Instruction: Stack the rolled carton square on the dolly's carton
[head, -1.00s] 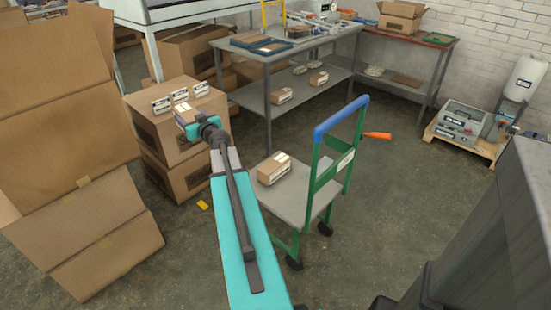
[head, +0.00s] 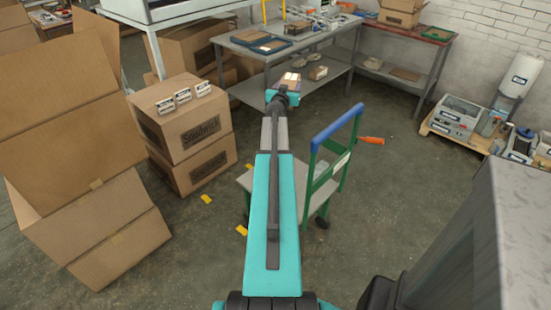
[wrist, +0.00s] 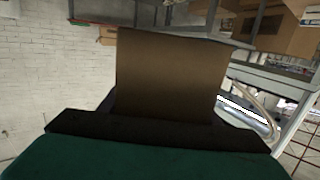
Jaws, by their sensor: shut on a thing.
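My gripper (head: 284,97) is shut on a small brown carton (head: 290,80) and holds it in the air at the far end of my arm. In the wrist view the held carton (wrist: 168,78) fills the middle, beyond the dark jaws. The dolly (head: 338,130) has a green frame, a blue handle bar and a grey deck. It stands below and to the right of the gripper in the head view. The carton on its deck is hidden behind my arm.
Two large stacked cartons (head: 190,130) with small white labelled boxes on top stand left. Big open cartons (head: 75,150) stand further left. A grey workbench (head: 290,50) is behind the gripper. An orange-handled thing (head: 371,140) shows beside the dolly.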

